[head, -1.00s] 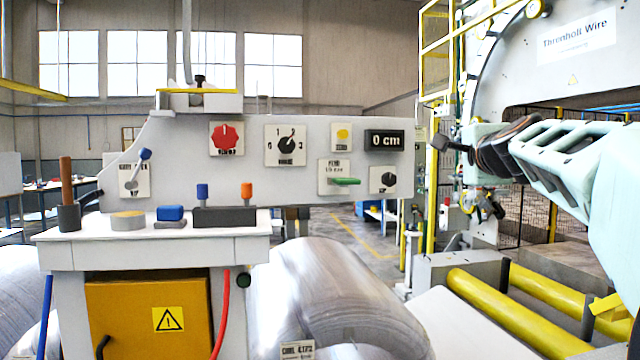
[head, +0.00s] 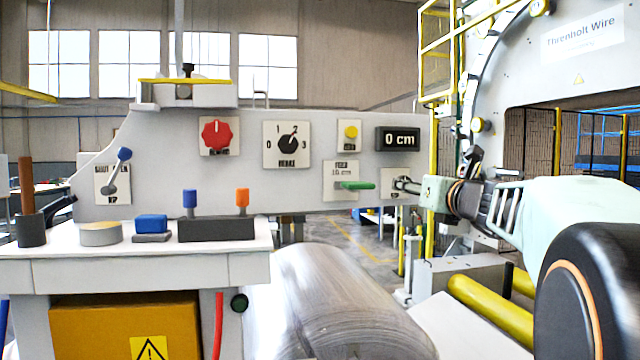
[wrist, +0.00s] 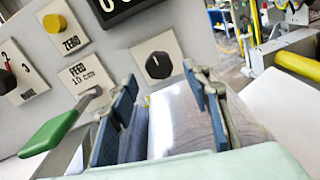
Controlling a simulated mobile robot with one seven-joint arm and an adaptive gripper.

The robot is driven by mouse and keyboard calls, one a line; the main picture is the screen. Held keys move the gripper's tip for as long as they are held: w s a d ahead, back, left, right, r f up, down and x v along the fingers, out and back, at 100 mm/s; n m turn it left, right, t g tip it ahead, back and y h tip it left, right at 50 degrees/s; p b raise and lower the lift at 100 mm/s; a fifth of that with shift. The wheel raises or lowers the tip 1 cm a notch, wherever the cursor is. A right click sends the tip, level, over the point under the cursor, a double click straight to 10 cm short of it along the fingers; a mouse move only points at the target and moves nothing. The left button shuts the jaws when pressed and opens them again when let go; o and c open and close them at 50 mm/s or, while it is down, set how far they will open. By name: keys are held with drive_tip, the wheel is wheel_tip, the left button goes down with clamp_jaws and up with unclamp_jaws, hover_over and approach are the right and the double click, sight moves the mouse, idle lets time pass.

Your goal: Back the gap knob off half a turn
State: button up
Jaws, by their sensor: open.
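The gap knob (wrist: 158,65) is a small black round knob with a white pointer line on a square white plate. In the wrist view its pointer tilts slightly left of straight up, and its label is out of sight. My gripper (head: 402,185) is in front of the plate. In the wrist view my gripper (wrist: 161,78) is open, with blue-padded fingers apart on either side of the knob.
The green-handled feed lever (head: 356,186) sticks out just left of the knob. Above are the "0 cm" display (head: 397,139) and yellow zero button (head: 351,132).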

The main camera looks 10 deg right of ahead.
drive_tip(key=shift+w+p, duration=0.45)
drive_tip(key=shift+w, duration=2.7)
drive_tip(key=shift+c, duration=0.4)
drive_tip(key=c, duration=1.1)
drive_tip(key=shift+n+b, duration=0.3)
